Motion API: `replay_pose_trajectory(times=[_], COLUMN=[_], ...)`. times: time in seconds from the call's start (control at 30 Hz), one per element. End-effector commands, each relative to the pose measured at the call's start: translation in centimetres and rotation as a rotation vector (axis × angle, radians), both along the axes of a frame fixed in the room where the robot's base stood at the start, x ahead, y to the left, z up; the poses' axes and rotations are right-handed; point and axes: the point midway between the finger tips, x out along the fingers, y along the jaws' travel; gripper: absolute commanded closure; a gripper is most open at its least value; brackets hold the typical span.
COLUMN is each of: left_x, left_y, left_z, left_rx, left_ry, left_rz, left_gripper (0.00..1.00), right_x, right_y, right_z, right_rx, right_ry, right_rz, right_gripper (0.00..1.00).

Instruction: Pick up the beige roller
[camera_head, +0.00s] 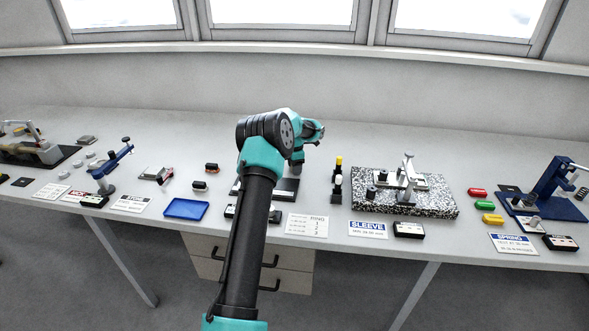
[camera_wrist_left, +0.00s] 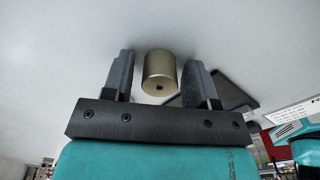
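The beige roller (camera_wrist_left: 160,70) shows in the left wrist view as a short, dull gold-beige cylinder with a small dark hole in its near end. My left gripper (camera_wrist_left: 160,78) is open, with one finger on each side of the roller. A narrow gap shows on both sides, so the fingers do not appear to grip it. In the head view my left gripper (camera_head: 296,168) points down over the bench behind my own arm, and the roller is hidden there. My right gripper is not in view.
A dark plate (camera_head: 286,189) lies under the gripper area. A blue tray (camera_head: 186,208) and two small dark-and-copper parts lie to the left. A speckled slab (camera_head: 435,208) with a fixture stands to the right, beside black posts (camera_head: 337,190). The bench behind is clear.

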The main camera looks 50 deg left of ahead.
Motion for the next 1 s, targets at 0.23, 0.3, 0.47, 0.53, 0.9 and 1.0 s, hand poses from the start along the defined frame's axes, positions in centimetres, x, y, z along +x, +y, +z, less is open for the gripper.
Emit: replay_pose_trajectory(times=[0.23, 0.3, 0.47, 0.53, 0.9, 1.0], left_x=[0.0, 0.0, 0.0, 0.0, 0.0, 0.0], left_y=[0.0, 0.0, 0.0, 0.0, 0.0, 0.0], left_z=[0.0, 0.0, 0.0, 0.1, 0.7, 1.5], left_rx=[0.000, 0.000, 0.000, 0.001, 0.001, 0.002], left_ry=[0.000, 0.000, 0.000, 0.000, 0.000, -0.001], left_rz=[0.000, 0.000, 0.000, 0.000, 0.000, 0.000], left_gripper=[0.71, 0.78, 0.93, 0.96, 0.96, 0.96], right_x=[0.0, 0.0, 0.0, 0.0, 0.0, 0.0], right_y=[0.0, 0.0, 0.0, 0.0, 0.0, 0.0], right_z=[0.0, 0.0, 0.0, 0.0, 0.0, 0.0], right_rx=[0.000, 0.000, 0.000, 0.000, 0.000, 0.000], right_ry=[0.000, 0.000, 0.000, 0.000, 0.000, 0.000], right_rz=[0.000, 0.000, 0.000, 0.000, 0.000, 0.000], right_gripper=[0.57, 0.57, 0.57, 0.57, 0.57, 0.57])
